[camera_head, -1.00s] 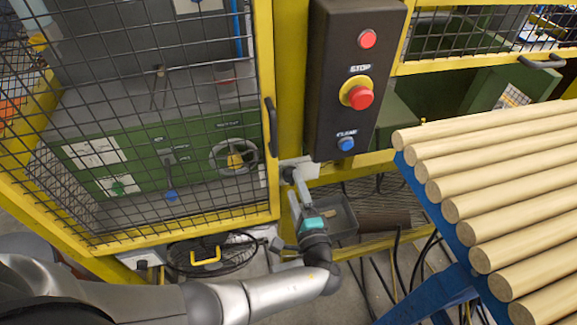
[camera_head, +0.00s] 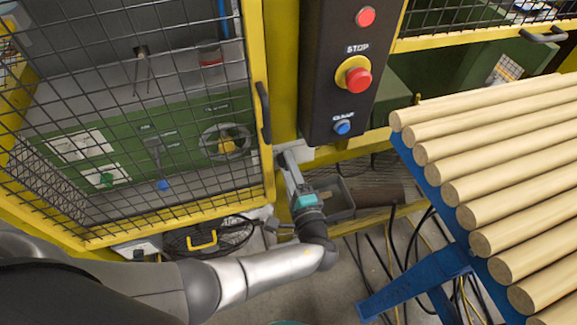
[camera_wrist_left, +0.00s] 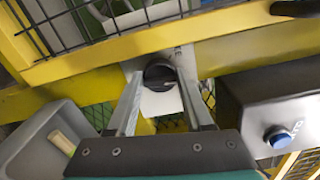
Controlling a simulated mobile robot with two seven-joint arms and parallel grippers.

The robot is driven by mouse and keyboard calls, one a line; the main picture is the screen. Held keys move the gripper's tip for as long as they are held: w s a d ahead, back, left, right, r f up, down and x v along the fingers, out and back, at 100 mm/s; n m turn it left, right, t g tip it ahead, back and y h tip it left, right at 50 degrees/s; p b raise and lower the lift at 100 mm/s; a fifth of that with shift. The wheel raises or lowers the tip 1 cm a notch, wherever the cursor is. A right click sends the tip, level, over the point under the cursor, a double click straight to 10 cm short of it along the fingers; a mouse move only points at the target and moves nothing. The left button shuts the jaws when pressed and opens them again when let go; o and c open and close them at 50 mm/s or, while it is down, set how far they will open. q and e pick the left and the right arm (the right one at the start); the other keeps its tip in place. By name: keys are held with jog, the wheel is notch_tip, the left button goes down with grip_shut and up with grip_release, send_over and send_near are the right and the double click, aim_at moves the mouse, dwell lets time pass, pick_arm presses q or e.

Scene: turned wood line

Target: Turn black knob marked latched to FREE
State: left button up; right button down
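The black knob (camera_wrist_left: 159,75) sits on a light grey plate on the yellow fence post in the left wrist view. A small mark shows above it, too small to read. My left gripper (camera_wrist_left: 160,84) is open, with one finger on each side of the knob. I cannot tell whether the fingers touch it. In the head view my left gripper (camera_head: 287,160) reaches up to the light grey plate (camera_head: 303,154) below the control box, and the knob is hidden there. My right gripper is not in view.
The black control box (camera_head: 340,85) with red and blue buttons hangs just above. The yellow mesh door (camera_head: 262,190) is close on the left. A grey bin (camera_head: 340,205) is beside the gripper. A blue rack (camera_head: 428,180) of wooden rods stands to the right.

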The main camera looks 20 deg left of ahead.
pick_arm(q)
grip_shut()
jog(key=n+b, duration=1.1)
jog(key=b, duration=0.1)
dwell(1.0)
jog(key=shift+o, duration=1.2)
grip_release()
jog(key=o, duration=0.3)
jog(key=shift+w, duration=0.1)
